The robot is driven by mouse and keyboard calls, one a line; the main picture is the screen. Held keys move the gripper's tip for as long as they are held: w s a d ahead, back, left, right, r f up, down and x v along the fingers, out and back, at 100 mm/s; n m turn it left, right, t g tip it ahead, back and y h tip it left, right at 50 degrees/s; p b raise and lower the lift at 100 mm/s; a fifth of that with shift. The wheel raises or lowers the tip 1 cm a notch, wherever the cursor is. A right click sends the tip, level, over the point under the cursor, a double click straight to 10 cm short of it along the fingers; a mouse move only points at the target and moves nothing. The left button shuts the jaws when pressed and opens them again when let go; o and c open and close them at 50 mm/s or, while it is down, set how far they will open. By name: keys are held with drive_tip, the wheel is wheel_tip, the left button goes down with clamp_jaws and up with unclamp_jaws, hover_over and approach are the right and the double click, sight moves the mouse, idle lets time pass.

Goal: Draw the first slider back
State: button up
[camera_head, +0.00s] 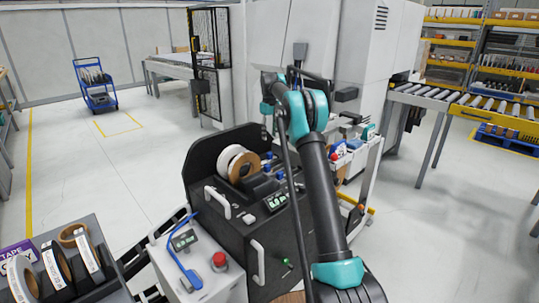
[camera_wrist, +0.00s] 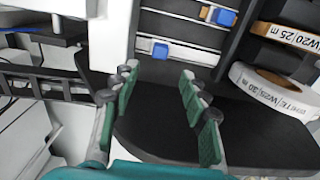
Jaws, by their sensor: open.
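Two sliders with blue knobs run on light rails in the black machine. In the wrist view one blue knob (camera_wrist: 160,50) is nearer and the other blue knob (camera_wrist: 223,17) is farther up and right. I cannot tell which is the first slider. My gripper (camera_wrist: 158,74) is open and empty, its green-padded fingers apart, with the nearer knob just beyond the fingertips and not held. In the head view small blue parts (camera_head: 267,165) show beside the tape rolls, partly hidden by my arm.
A white roll (camera_wrist: 275,92) and a brown-edged roll (camera_wrist: 290,40) stand right of the gripper. A black panel (camera_wrist: 165,135) lies below the fingers. In the head view a control box with a red button (camera_head: 219,259) stands in front, and a tape tray (camera_head: 85,290) is at lower left.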

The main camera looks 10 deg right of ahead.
sight(269, 153)
wheel_tip(269, 153, down, 11)
drive_tip(key=shift+f, duration=0.1)
idle(0.3)
clamp_jaws()
idle(0.4)
